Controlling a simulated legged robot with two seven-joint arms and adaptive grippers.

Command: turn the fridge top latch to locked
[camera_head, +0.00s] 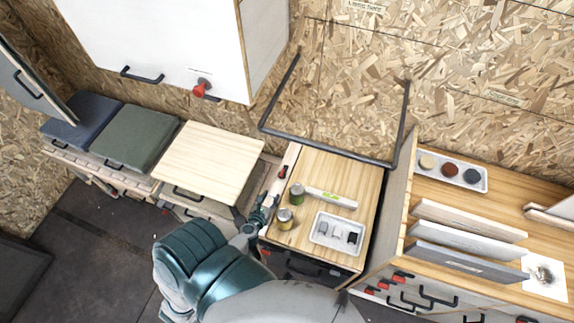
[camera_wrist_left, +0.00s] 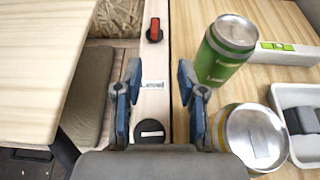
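My left gripper (camera_head: 258,214) is over the left edge of the wooden worktop (camera_head: 345,177). In the left wrist view the left gripper (camera_wrist_left: 160,88) is open, with its two blue-grey fingers apart and nothing between them. Ahead of the fingertips, on the pale wooden strip, is a red turn latch on a dark base (camera_wrist_left: 154,30); its red bar points along the strip. It also shows in the head view as a small red and black latch (camera_head: 283,171). A small label and a dark round disc (camera_wrist_left: 150,133) lie nearer the wrist. The label's text is unreadable.
A green can (camera_wrist_left: 231,45) and a yellow-green can (camera_wrist_left: 250,138) stand close right of the gripper. A white tray (camera_head: 318,240) lies beyond them. A pale wooden board (camera_head: 210,155) is on the left. A red knob (camera_head: 200,90) sits on the white cabinet (camera_head: 160,45).

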